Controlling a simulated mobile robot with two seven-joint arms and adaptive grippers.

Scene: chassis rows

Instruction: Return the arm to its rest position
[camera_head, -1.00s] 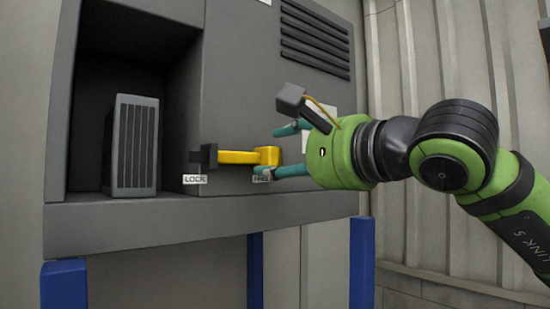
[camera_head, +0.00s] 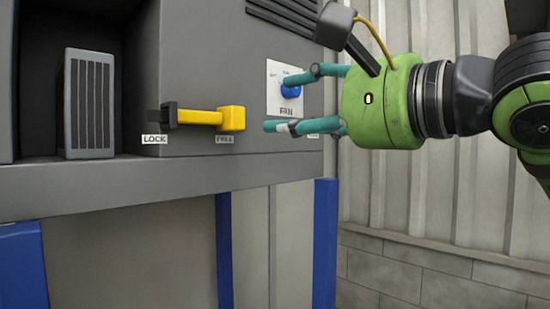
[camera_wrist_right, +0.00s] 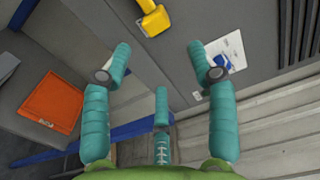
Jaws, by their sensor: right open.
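My right gripper (camera_head: 290,100) is open and empty in the head view, with its teal fingers spread. It is in front of the cabinet's right part, to the right of the yellow lever handle (camera_head: 205,117) and apart from it. The handle lies level from a black block above the LOCK label to a yellow knob above a second label. In the right wrist view the open fingers (camera_wrist_right: 160,75) hold nothing, and the yellow handle (camera_wrist_right: 154,18) is ahead of them at the top. My left gripper is not in view.
A blue knob (camera_head: 291,91) on a white plate (camera_head: 275,106) shows behind the fingers. A grey ribbed module (camera_head: 88,103) stands in the left bay. Blue legs (camera_head: 325,240) support the cabinet. An orange panel (camera_wrist_right: 52,100) shows in the right wrist view. A corrugated wall is at right.

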